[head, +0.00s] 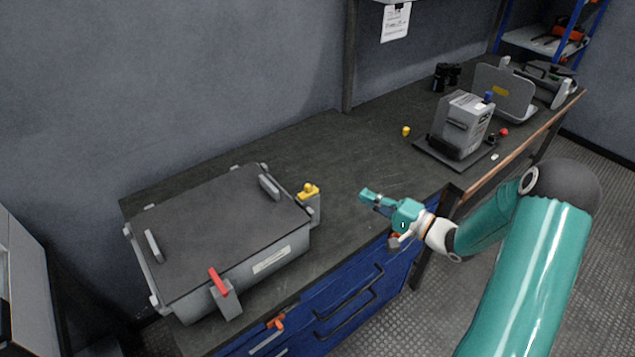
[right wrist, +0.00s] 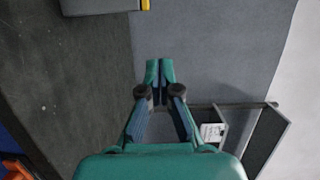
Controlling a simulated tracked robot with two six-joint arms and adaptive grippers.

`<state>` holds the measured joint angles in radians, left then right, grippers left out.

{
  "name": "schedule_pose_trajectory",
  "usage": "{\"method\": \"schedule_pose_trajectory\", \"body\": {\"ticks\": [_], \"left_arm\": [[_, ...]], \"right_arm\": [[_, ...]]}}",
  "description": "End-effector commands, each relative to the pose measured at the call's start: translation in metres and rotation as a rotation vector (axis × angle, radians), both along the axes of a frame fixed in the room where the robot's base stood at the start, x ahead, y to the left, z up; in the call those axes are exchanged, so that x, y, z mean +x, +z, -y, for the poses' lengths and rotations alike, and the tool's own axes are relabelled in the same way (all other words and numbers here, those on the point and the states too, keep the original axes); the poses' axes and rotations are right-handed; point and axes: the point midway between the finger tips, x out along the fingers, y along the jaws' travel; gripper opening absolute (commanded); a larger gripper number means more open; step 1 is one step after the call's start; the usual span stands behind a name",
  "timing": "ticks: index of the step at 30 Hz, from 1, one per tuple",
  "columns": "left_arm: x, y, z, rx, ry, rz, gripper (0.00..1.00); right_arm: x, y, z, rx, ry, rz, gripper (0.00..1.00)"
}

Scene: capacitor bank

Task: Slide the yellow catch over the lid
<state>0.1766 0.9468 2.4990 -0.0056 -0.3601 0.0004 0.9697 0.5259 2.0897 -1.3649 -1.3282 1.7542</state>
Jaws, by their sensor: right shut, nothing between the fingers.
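The yellow catch (head: 308,189) sits on top of a grey post (head: 311,207) at the right side of the large grey case, beside its lid. The dark flat lid (head: 215,225) lies closed on the case (head: 250,265). My right gripper (head: 367,197) is shut and empty, above the workbench, to the right of the catch and apart from it. In the right wrist view its fingertips (right wrist: 160,72) are together, and a small piece of yellow (right wrist: 145,5) shows at the top edge beside a grey shape. My left gripper is not in view.
A red lever (head: 218,281) stands on a bracket at the case's front. A grey capacitor unit (head: 465,125) sits on a dark base farther right, with a small yellow knob (head: 405,131) near it. The bench top (head: 340,160) between the case and this unit is mostly clear.

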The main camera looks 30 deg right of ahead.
Motion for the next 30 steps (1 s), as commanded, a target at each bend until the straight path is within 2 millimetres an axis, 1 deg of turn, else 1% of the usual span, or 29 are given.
{"method": "schedule_pose_trajectory", "body": {"ticks": [7, 11, 14, 17, 24, 26, 27, 30], "left_arm": [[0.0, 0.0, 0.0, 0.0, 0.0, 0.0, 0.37], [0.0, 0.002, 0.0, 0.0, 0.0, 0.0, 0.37], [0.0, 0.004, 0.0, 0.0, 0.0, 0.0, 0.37], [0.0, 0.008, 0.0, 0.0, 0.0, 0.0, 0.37], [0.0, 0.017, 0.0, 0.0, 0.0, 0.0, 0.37], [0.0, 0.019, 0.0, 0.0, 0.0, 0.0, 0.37], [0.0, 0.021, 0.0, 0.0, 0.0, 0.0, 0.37], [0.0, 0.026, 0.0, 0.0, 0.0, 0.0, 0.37]], "right_arm": [[0.002, 0.0, -0.001, 0.0, 0.002, 0.0, 0.0], [0.009, 0.0, -0.004, 0.0, 0.004, 0.0, 0.0], [0.02, 0.001, -0.008, 0.0, 0.005, 0.0, 0.0], [0.037, 0.001, -0.014, 0.0, 0.007, 0.001, 0.0], [0.084, 0.002, -0.03, 0.001, 0.007, 0.002, 0.0], [0.095, 0.002, -0.034, 0.0, 0.006, 0.001, 0.0], [0.099, 0.002, -0.038, 0.002, 0.007, -0.001, 0.0], [0.095, 0.002, -0.055, 0.003, 0.006, -0.003, 0.0]]}}
